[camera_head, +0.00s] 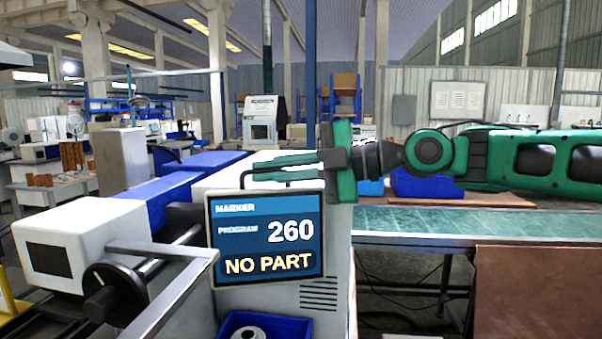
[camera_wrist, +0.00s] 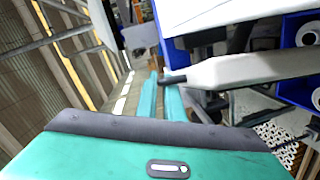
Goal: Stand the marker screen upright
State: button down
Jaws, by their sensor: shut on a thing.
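The marker screen (camera_head: 266,238) faces me in the head view and reads "MARKER", "PROGRAM 260" and "NO PART". Its face looks close to upright; I cannot tell how far it leans back. A black handle (camera_head: 242,179) rises from its top edge. My gripper (camera_head: 264,165) reaches in from the right above the screen, its green fingers level and shut on the handle. In the wrist view the fingers (camera_wrist: 161,88) show beyond the green palm, with a dark bar end at their tips. The fingers partly hide the handle in the head view.
The white marker machine (camera_head: 225,182) stands behind the screen. A grey bar with a handwheel (camera_head: 112,290) is at the left. A blue bin (camera_head: 228,325) with a cartridge sits below. A green conveyor (camera_head: 430,228) runs at the right, with a brown panel (camera_head: 535,290) in front.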

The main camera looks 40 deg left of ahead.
jog(key=shift+s+d, duration=0.5)
jog(key=shift+d, duration=0.05)
jog(key=shift+s+f, duration=0.1)
jog(key=c, duration=2.2)
grip_release()
jog(key=shift+d, duration=0.1)
jog(key=shift+d, duration=0.2)
jog(key=v, duration=1)
jog(key=shift+w+d, duration=0.15)
jog(key=shift+w, duration=0.1)
